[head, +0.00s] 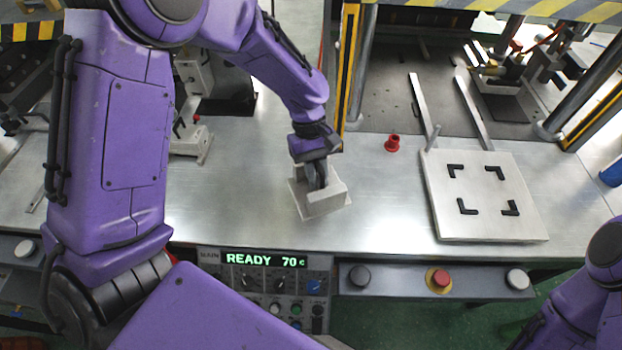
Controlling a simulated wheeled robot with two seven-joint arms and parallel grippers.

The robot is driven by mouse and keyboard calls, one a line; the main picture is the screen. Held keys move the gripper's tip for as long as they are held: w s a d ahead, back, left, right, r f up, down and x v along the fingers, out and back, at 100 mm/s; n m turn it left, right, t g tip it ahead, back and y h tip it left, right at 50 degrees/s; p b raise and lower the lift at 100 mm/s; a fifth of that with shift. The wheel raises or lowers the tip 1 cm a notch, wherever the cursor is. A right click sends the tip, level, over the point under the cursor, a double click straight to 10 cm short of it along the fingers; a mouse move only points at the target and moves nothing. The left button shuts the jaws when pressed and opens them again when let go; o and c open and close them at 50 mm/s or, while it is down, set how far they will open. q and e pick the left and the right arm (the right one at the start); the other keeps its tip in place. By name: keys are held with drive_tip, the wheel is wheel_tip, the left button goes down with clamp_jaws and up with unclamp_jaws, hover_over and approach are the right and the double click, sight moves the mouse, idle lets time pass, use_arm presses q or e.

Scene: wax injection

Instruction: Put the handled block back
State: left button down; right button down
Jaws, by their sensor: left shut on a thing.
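The handled block (325,206) is a light grey, squarish piece in the middle of the metal table in the head view. My left gripper (317,180) reaches down onto it from above and is shut on its handle, which the fingers mostly hide. The block looks at or just above the table surface; I cannot tell whether it touches. A flat pale plate (446,222) with black corner marks (483,190) lies to the right, and its marked square is empty. My right gripper is out of view; only part of my right arm shows at the lower right.
A small red part (392,143) stands between the block and the plate. A yellow-black press post (347,75) rises behind the block. A grey fixture (190,143) stands to the left. The control panel (265,285) reads READY 70 at the table's front.

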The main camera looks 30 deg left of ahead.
use_arm(q)
drive_tip(key=a+f, duration=0.1)
drive_tip(key=w+f, duration=0.1)
drive_tip(key=shift+w+a+f, duration=0.2)
drive_tip(key=shift+a+f, duration=0.1)
drive_tip(key=shift+a, duration=0.1)
drive_tip(key=shift+w+a+f+p, duration=0.15)
drive_tip(key=shift+a+f+p, duration=0.25)
drive_tip(key=shift+f, duration=0.2)
wheel_tip(320, 180, down, 2)
drive_tip(key=shift+f+p, duration=0.2)
drive_tip(key=shift+p, duration=0.35)
drive_tip(key=shift+w+f, duration=0.15)
drive_tip(key=shift+f, duration=0.3)
drive_tip(key=c, duration=1.1)
unclamp_jaws()
